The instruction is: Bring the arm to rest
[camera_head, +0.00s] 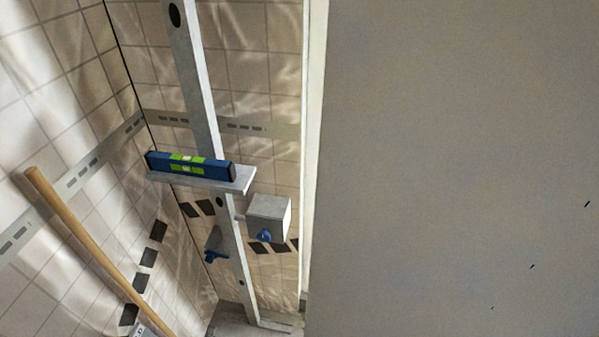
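Neither of my arms nor grippers shows in the head view. A tall pale metal post (201,85) with dark holes stands left of centre, slightly tilted in the picture. A flat ledge (243,179) sticks out from the post. A blue spirit level with green vial windows (215,168) lies along the ledge. Below it, a grey box (268,212) with a blue knob (263,236) sits at the right of the post. A blue handle (213,252) is on the post's lower left side.
A large plain grey surface (450,170) fills the right half and hides what is behind it. Tiled walls (70,70) meet in a corner behind the post. A wooden pole (90,240) leans at lower left. A grey base (240,322) shows at the post's foot.

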